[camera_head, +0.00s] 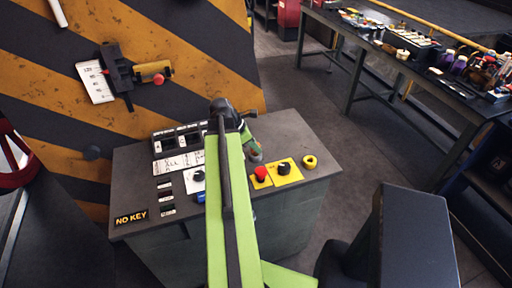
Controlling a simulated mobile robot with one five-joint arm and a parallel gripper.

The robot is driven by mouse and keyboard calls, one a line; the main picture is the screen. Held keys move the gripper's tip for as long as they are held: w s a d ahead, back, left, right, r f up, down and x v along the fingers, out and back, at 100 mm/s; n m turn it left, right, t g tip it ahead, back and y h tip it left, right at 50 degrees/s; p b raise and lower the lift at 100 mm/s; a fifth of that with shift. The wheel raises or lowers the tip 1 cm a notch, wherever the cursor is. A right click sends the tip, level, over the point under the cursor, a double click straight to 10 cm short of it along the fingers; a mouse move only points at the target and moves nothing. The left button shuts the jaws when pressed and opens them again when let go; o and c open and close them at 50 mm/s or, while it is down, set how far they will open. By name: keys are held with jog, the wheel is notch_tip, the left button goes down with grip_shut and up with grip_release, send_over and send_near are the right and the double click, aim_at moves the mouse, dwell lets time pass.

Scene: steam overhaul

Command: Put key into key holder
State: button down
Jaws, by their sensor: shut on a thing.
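My gripper (251,148) is at the end of my green arm, low over the far part of the grey control console (285,129). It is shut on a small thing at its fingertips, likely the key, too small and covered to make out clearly. To its right on the console is a round yellow fitting (309,162) with a dark centre, which may be the key holder; I cannot tell for sure. An orange-lettered "NO KEY" sign (131,217) shows at the console's front left corner.
A red button (261,173) and a black knob on a yellow plate (284,168) sit close to my gripper. A striped wall with a gauge lever (117,75) stands behind. A cluttered workbench (405,65) is at right; open floor lies between.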

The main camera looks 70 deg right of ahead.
jog(key=shift+f, duration=0.25)
jog(key=c, duration=1.8)
grip_release()
jog(key=o, duration=0.4)
jog(key=shift+o, duration=0.2)
jog(key=p+v, duration=1.1)
jog(key=v, duration=0.1)
jog(key=shift+r, duration=0.4)
